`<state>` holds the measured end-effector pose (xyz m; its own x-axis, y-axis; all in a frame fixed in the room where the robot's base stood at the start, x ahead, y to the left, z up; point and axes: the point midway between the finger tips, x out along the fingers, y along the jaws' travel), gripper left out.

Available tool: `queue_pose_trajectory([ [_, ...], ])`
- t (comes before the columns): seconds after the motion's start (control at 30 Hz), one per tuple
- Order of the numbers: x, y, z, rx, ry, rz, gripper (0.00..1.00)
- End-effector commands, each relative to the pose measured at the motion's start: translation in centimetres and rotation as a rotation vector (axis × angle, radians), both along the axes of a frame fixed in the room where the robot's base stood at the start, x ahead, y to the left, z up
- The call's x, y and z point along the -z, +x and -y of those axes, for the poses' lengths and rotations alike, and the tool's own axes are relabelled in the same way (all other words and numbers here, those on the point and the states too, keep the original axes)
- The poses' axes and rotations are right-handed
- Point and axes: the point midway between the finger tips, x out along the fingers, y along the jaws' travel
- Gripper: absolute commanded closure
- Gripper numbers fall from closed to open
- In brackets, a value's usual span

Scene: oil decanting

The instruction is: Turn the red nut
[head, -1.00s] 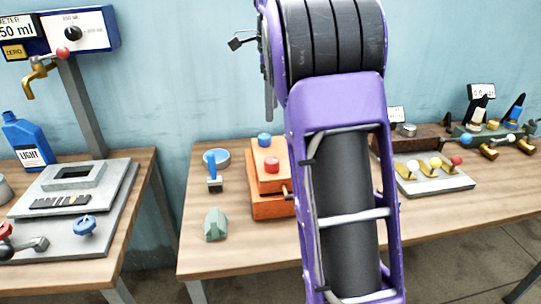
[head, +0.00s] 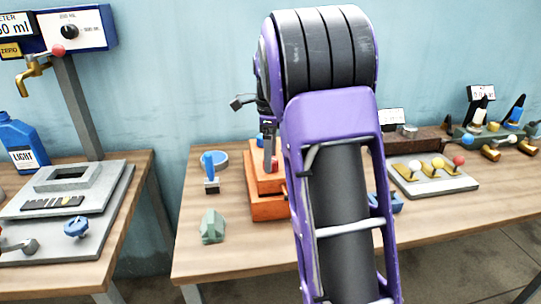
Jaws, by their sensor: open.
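The red nut (head: 271,165) sits on the lower step of an orange stepped block (head: 268,208) on the right-hand workbench. My gripper (head: 269,150) is small in the head view, pointing down at the red nut from above. Its jaws are open, and part of it is hidden behind my purple arm. I cannot tell whether the jaws are around the nut or just above it. The blue nut on the upper step is mostly hidden behind the gripper.
A blue-handled tool (head: 210,172), a round blue-rimmed dish (head: 219,159) and a green block (head: 212,226) stand left of the orange block. A plate with coloured knobs (head: 435,178) lies to the right. A gap separates this bench from the left one.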

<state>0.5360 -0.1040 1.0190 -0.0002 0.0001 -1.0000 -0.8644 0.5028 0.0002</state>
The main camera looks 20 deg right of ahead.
Motion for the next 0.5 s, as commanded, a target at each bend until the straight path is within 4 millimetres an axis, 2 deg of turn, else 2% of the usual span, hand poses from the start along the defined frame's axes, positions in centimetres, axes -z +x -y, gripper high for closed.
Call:
queue_pose_trajectory([
  [0.13, -0.02, 0.0, 0.0, 0.0, 0.0, 0.0, 0.2],
  [0.5, -0.06, 0.0, 0.0, 0.0, 0.0, 0.0, 0.87],
])
